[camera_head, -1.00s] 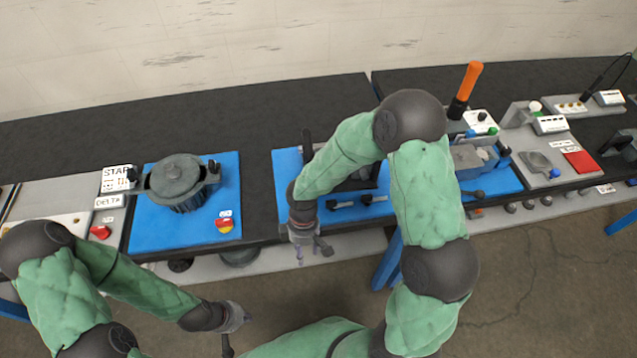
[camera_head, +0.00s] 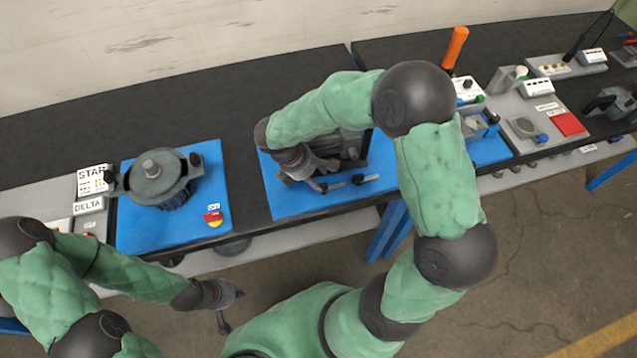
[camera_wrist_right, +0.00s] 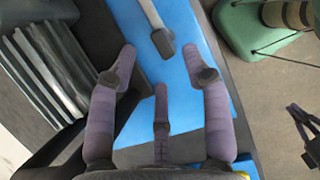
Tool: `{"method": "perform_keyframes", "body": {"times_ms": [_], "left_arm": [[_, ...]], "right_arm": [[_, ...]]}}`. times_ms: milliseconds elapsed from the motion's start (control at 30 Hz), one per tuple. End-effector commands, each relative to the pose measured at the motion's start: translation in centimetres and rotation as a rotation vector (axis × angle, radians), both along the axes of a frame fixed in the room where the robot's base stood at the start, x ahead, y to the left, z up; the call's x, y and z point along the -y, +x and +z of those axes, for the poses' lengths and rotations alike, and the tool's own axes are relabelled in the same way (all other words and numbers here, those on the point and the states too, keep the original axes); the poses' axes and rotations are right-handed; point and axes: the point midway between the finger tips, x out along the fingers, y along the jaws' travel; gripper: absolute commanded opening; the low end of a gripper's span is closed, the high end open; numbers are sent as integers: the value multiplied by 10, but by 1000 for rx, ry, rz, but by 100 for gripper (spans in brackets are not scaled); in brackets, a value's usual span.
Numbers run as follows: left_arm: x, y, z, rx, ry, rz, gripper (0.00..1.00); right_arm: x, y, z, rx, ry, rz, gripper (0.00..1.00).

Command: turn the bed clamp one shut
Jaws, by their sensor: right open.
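Two small lever handles with dark ends lie on the blue mat: one lever (camera_head: 331,187) beside my right gripper and another lever (camera_head: 366,179) further right. I cannot tell which belongs to bed clamp one. My right gripper (camera_head: 322,176) is over the mat, left of the levers. In the right wrist view, its fingers (camera_wrist_right: 163,75) are spread with nothing between them. A grey lever with a dark end (camera_wrist_right: 160,38) lies just beyond the fingertips, apart from them. My left gripper (camera_head: 232,302) hangs in front of the table; its fingers are too small to judge.
A dark grey block (camera_head: 352,146) stands behind the levers, partly hidden by my right arm. A ridged grey part (camera_wrist_right: 40,60) fills the left of the wrist view. A motor-like housing (camera_head: 160,180) stands on another blue mat (camera_head: 137,230) to the left.

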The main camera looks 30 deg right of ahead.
Motion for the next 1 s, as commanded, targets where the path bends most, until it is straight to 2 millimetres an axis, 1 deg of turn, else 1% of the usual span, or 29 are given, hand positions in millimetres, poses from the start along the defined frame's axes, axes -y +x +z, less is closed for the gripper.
{"method": "perform_keyframes", "body": {"times_ms": [33, 233, 400, 633, 667, 700, 767, 800, 833, 1000], "left_arm": [[0, 0, -4, 0, 0, 0, 0], [0, 0, -8, 0, 0, 0, 0], [0, 0, -9, 0, 0, 0, 0], [0, 0, -9, 1, 0, 0, 0], [0, 0, -9, 1, 0, 0, 0], [0, 0, -9, 1, 0, 0, 0], [0, 0, -9, 1, 0, 0, 0], [0, 0, -9, 1, 0, 0, 0], [0, 0, -9, 1, 0, 0, 0], [0, 0, -9, 1, 0, 0, 0]], "right_arm": [[3, -2, -10, -4, 1, -2, 49], [11, -3, -30, -1, 0, -2, 49], [14, -4, -36, 0, 1, -1, 49], [14, -4, -36, 1, 1, -1, 49], [14, -4, -36, 1, 1, -1, 46], [14, -4, -36, 1, 1, -1, 35], [14, -4, -36, 1, 1, -1, 18], [14, -4, -36, 1, 1, -1, 7], [14, -4, -36, 1, 1, -1, 0], [14, -4, -35, 0, 1, 0, 0]]}}
